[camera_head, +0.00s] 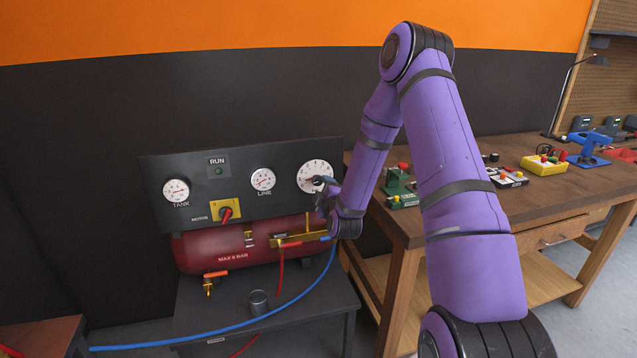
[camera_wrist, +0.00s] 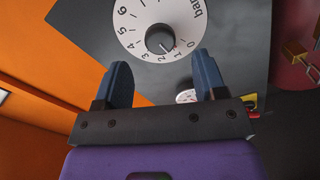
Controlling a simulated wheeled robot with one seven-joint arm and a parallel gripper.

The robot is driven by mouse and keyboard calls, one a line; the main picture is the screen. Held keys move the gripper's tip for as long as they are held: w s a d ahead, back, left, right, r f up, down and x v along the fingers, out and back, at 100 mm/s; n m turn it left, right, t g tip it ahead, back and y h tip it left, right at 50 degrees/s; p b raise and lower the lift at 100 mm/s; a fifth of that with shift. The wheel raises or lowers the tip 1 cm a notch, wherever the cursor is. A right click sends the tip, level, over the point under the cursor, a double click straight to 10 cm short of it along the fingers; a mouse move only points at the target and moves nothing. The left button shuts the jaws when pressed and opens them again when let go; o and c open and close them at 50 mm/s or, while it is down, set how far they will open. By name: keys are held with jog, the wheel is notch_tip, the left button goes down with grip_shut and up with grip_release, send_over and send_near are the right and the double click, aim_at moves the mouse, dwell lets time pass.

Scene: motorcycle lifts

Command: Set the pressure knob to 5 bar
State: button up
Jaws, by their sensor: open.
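The pressure knob (camera_wrist: 159,37) is a small dark round knob in the middle of a white dial (camera_wrist: 135,22) marked with numbers and "bar". A pale mark on the knob points toward the 1 to 2 part of the scale, away from 5. In the head view the dial (camera_head: 315,168) is the large one at the right end of the dark panel; my gripper partly covers it. My gripper (camera_wrist: 161,60) is open, its two blue fingers apart and empty. The fingertips are near the lower half of the dial, and the knob lies ahead of the gap between them. I see no contact.
The dark panel (camera_head: 240,210) also carries the TANK gauge (camera_head: 176,190), LINE gauge (camera_head: 262,180) and red motor switch (camera_head: 226,213). Below are a red tank (camera_head: 205,255) and blue hose (camera_head: 200,341). A wooden workbench (camera_head: 430,225) with tools stands right.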

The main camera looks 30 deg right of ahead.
aim_at(318, 182)
jog(key=x, duration=0.6)
jog(key=shift+w, duration=0.25)
jog(key=c, duration=0.9)
